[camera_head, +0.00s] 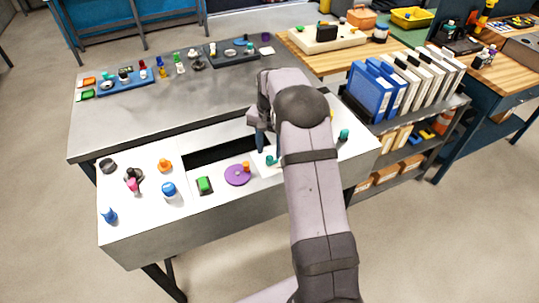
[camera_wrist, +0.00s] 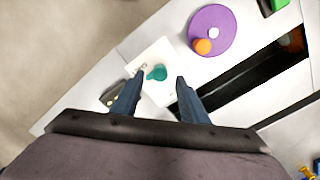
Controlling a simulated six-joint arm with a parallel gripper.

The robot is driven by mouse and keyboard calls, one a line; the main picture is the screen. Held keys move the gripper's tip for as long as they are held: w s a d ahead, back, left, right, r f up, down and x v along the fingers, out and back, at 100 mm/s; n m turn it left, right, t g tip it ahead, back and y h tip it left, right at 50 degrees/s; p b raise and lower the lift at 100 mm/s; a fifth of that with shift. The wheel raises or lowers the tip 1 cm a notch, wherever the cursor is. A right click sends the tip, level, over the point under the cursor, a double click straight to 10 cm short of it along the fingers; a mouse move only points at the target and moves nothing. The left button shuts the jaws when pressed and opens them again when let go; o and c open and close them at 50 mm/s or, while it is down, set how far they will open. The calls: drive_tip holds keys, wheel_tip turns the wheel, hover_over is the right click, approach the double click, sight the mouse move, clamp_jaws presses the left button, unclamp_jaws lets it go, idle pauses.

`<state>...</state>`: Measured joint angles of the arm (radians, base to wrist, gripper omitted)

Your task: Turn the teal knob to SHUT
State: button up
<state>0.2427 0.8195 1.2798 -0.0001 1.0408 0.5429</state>
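The teal knob (camera_wrist: 157,73) sits on a white square plate (camera_wrist: 150,53) on the light panel. It has a round body with a short lobe pointing left in the wrist view. Small marks lie on the plate left of the knob, too small to read. In the head view the knob (camera_head: 271,160) shows just left of my arm. My gripper (camera_wrist: 159,82) is open, with its two dark blue fingers apart on either side of the knob in the picture. Nothing is between them that they touch. In the head view the fingers are partly hidden by my arm.
A purple disc (camera_wrist: 210,24) with an orange peg stands beside the plate. A dark slot (camera_wrist: 245,78) runs along the panel. A green block (camera_head: 204,185) and blue knob (camera_head: 168,189) are further left. A second teal piece (camera_head: 344,134) is right of my arm.

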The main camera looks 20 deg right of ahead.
sight(269, 158)
drive_tip(key=shift+r+b, duration=0.4)
drive_tip(key=shift+r, duration=1.7)
drive_tip(key=shift+s+a+r, duration=0.1)
drive_tip(key=shift+s+a, duration=0.15)
drive_tip(key=s+a+f+n, duration=0.1)
drive_tip(key=s+a+n, duration=0.3)
drive_tip(key=s, duration=1)
drive_tip(key=s+a+n, duration=0.5)
drive_tip(key=s+a, duration=0.3)
drive_tip(key=s, duration=0.6)
drive_tip(key=shift+f, duration=0.35)
